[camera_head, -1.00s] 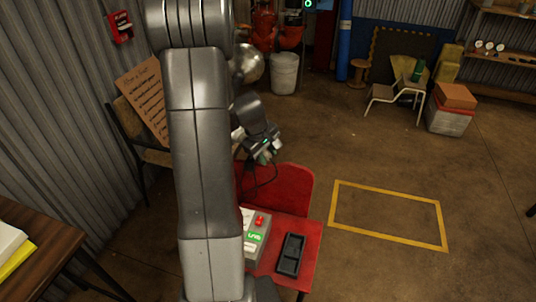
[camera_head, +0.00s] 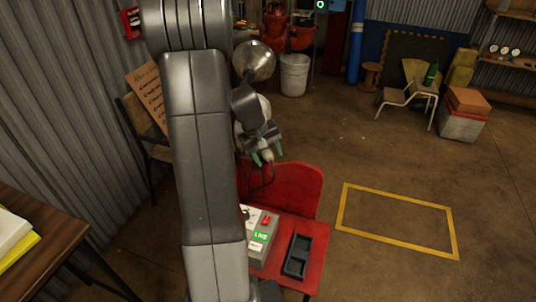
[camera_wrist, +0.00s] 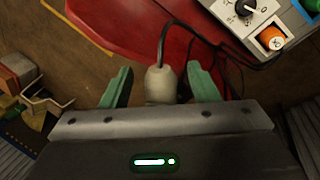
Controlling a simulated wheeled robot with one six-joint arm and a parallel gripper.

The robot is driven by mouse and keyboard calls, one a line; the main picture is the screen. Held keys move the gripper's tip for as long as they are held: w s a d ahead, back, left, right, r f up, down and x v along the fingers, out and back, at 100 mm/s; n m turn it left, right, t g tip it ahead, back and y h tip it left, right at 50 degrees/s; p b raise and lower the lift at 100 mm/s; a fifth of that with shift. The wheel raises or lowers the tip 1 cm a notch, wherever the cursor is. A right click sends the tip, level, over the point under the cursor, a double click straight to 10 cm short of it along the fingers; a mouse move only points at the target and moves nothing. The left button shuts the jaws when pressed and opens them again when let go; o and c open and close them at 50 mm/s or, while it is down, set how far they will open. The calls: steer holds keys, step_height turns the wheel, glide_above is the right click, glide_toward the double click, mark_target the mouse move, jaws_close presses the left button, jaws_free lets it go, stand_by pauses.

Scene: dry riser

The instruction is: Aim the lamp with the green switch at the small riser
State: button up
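My gripper (camera_head: 263,160) hangs above a red chair-like stand. In the wrist view its two green fingertips (camera_wrist: 162,85) stand apart, on either side of a pale rounded piece (camera_wrist: 162,80) with a dark cable. A gap shows on each side of this piece. It also shows in the head view as a pale tip (camera_head: 267,155). I cannot tell what it belongs to. A grey control box (camera_head: 264,228) with a red switch and a green "LIVE" label sits on the red stand. I cannot make out a lamp with a green switch or a small riser.
The red stand (camera_head: 315,238) also carries a black tray (camera_head: 298,256). A yellow floor outline (camera_head: 345,205) lies to its right on clear floor. A brown table (camera_head: 55,222) is at left. A bin (camera_head: 294,75), chair (camera_head: 410,98) and boxes (camera_head: 463,125) stand behind.

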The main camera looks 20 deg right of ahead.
steer(key=shift+r, duration=0.1)
steer(key=shift+a+r, duration=0.1)
steer(key=shift+r, duration=0.25)
steer(key=a, duration=1.2)
steer(key=shift+s+p, duration=0.3)
steer(key=shift+p, duration=0.15)
steer(key=shift+r, duration=0.1)
